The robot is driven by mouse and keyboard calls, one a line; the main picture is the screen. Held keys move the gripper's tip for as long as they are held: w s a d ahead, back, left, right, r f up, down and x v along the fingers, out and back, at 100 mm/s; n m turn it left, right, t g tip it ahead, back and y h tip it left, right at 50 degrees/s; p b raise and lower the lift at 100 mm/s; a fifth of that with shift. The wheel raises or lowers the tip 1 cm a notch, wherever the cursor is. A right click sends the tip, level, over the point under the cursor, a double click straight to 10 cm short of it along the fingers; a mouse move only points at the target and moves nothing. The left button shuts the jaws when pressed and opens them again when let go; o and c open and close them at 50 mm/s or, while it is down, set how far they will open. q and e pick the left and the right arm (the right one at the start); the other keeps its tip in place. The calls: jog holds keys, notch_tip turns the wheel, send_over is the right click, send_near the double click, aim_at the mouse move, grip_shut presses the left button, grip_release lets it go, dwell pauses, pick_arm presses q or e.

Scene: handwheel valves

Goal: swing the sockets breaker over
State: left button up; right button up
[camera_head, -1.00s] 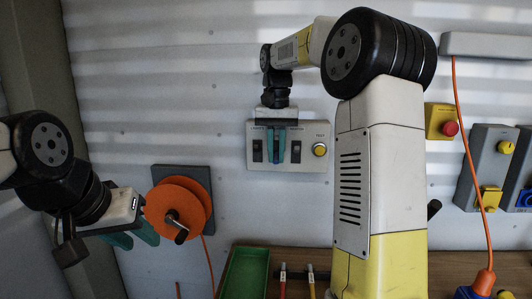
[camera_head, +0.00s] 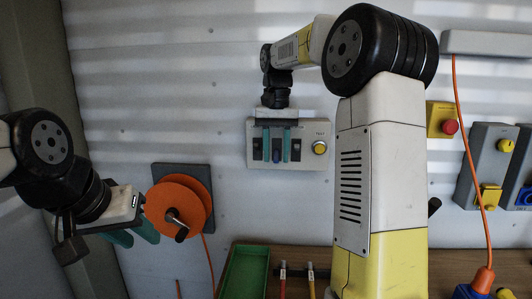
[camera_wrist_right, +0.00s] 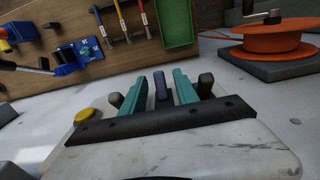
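A grey breaker panel (camera_head: 310,163) with a yellow test button (camera_head: 320,148) is on the wall. It carries three levers: a middle blue one (camera_head: 276,156) and a dark one on each side. The label over the middle lever is hidden by my gripper. My right gripper (camera_head: 277,151) is in front of the panel, its teal fingers apart. In the right wrist view the blue lever (camera_wrist_right: 160,84) stands between the open fingers, with dark levers (camera_wrist_right: 205,84) outside them; contact cannot be told. My left gripper (camera_head: 134,237) is open and empty at the left.
An orange reel (camera_head: 180,205) with a crank is on the wall beside my left gripper. A red stop button (camera_head: 450,127) and grey socket boxes are at the right. My right arm covers the wall right of the panel.

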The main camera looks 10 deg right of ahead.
jog(key=shift+s+f, duration=0.1)
jog(key=shift+f, duration=0.2)
jog(key=shift+r, duration=3.6)
notch_tip(320, 180, up, 7)
jog(key=s+n+t, duration=0.1)
jog(key=s+t, duration=0.1)
jog(key=s, duration=0.4)
jog(key=s+a+f+n+t+y, duration=0.2)
jog(key=s+f+t, duration=0.2)
jog(key=s+f, duration=1.4)
jog(key=shift+f+n, duration=0.4)
jog(key=shift+f, duration=0.15)
jog(key=shift+a, duration=0.15)
